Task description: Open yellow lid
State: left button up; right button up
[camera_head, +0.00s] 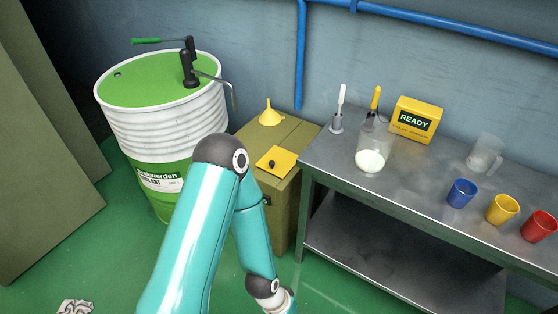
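The yellow lid (276,160) is a small square plate with a dark knob. It lies on top of the olive box (296,136) between the barrel and the metal table, and it looks closed. A teal arm of mine rises from the bottom, bends just in front of the box and goes down again. Its elbow and forearm hide part of the box's front and left side. The end of this arm runs off the bottom edge. Neither gripper shows.
A yellow funnel (270,113) stands on the box behind the lid. A white and green barrel (165,125) with a hand pump (190,65) is at left. The metal table (410,190) at right bears a beaker (371,150), a yellow READY box (415,119) and blue, yellow and red cups.

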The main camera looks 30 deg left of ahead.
aim_at(278, 162)
jog(key=z, duration=0.35)
jog(key=i, duration=0.2)
jog(key=u, duration=2.7)
jog(key=k, duration=0.5)
jog(key=z, duration=0.4)
jog(key=i, duration=0.7)
jog(key=z, duration=0.2)
